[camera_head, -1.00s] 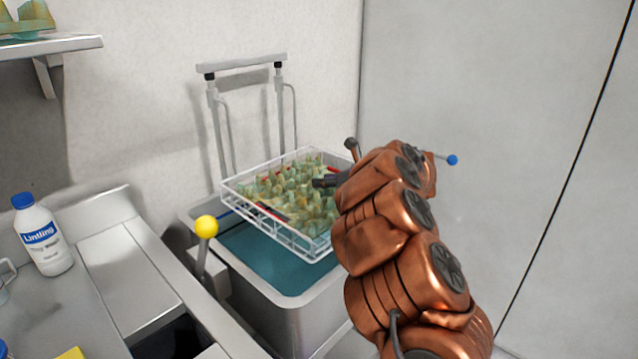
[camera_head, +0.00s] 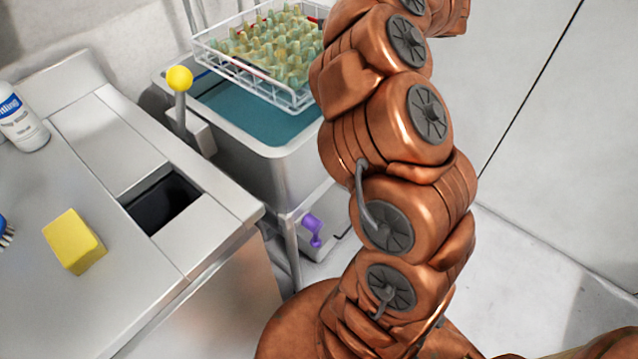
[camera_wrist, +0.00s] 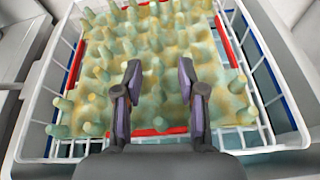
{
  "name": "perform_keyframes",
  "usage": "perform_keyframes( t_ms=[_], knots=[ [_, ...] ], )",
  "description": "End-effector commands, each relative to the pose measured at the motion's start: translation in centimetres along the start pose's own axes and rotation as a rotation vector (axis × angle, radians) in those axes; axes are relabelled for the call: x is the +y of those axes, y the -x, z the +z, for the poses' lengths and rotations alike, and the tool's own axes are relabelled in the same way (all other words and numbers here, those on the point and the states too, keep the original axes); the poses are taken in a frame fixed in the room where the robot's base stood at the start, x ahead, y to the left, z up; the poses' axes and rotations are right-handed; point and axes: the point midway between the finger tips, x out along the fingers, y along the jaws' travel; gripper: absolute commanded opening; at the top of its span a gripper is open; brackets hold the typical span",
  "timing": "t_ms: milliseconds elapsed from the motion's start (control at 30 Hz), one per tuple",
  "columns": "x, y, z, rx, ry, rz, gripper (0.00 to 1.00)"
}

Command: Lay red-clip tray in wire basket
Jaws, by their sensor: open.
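The egg tray (camera_head: 268,50) is mottled green and yellow with rows of rounded posts. It lies in the white wire basket (camera_head: 294,103), looking roughly flat. In the wrist view, red strips show at the edges of the tray (camera_wrist: 155,42), inside the basket (camera_wrist: 38,108). My gripper (camera_wrist: 160,78) is open over the near half of the tray, its two dark fingers apart with nothing clearly held between them. I cannot tell whether the fingertips touch the posts. In the head view, my gripper is out of sight and my arm covers the basket's right side.
The basket sits over a steel tank (camera_head: 270,150) with teal liquid (camera_head: 235,112). A yellow-knobbed lever (camera_head: 180,80) stands at its left. The counter holds a yellow block (camera_head: 74,241) and a white bottle (camera_head: 20,120). A wall (camera_head: 515,90) stands to the right.

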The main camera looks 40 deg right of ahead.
Motion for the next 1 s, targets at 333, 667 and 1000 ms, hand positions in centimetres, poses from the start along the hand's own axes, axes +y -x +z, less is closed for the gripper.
perform_keyframes(
  t_ms=[333,667,1000],
  knots=[
    [-2.1,2.2,11.5,-0.298,-0.344,-0.384,0.4],
    [-1.0,9.0,14.0,-0.674,-0.984,-0.63,0.4],
    [5.3,12.3,2.7,-0.844,-1.799,-0.832,0.4]
  ],
)
